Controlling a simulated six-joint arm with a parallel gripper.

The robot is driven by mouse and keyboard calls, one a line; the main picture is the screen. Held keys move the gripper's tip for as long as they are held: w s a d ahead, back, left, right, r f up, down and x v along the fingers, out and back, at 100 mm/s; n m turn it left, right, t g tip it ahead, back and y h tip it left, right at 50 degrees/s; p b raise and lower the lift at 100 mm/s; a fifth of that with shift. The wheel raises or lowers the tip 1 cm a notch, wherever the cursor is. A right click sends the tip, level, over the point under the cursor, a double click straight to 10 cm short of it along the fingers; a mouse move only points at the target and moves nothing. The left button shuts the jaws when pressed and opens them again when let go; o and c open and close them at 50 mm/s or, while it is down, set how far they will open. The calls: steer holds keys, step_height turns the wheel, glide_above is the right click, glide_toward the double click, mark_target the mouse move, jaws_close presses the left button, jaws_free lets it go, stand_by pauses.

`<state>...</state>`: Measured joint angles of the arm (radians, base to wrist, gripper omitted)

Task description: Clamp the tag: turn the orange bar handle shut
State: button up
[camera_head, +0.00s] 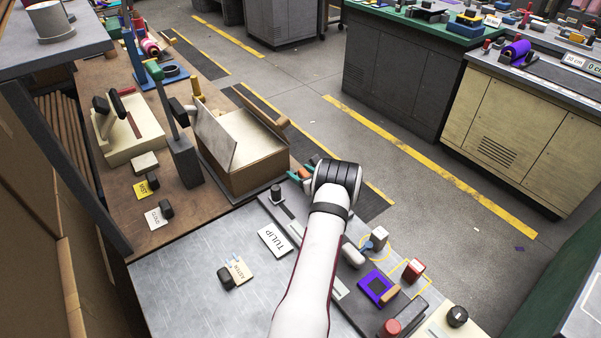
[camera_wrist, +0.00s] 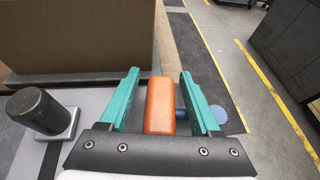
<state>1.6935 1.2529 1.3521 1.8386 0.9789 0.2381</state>
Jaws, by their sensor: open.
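The orange bar handle (camera_wrist: 160,105) stands between the teal fingers of my gripper (camera_wrist: 160,74) in the wrist view. A small orange patch of the handle (camera_head: 306,174) shows between the fingers of my gripper (camera_head: 299,175) in the head view, beside the cardboard box. A dark blue rod and a blue disc (camera_wrist: 219,115) show behind the right finger. My arm hides much of the handle in the head view. I cannot tell where the tag to be clamped is.
An open cardboard box (camera_head: 262,170) stands just left of my gripper. A dark knob on a square base (camera_wrist: 36,110) is close on the left in the wrist view. A white TULIP card (camera_head: 275,240) lies on the grey bench. Open floor lies beyond the bench edge.

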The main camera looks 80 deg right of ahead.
step_height(320, 180, up, 4)
steer(key=shift+r, duration=0.25)
steer(key=s+a+r, duration=0.5)
steer(key=s+r, duration=0.1)
steer(key=s, duration=0.4)
steer(key=shift+s+r, duration=0.25)
steer(key=shift+s, duration=0.05)
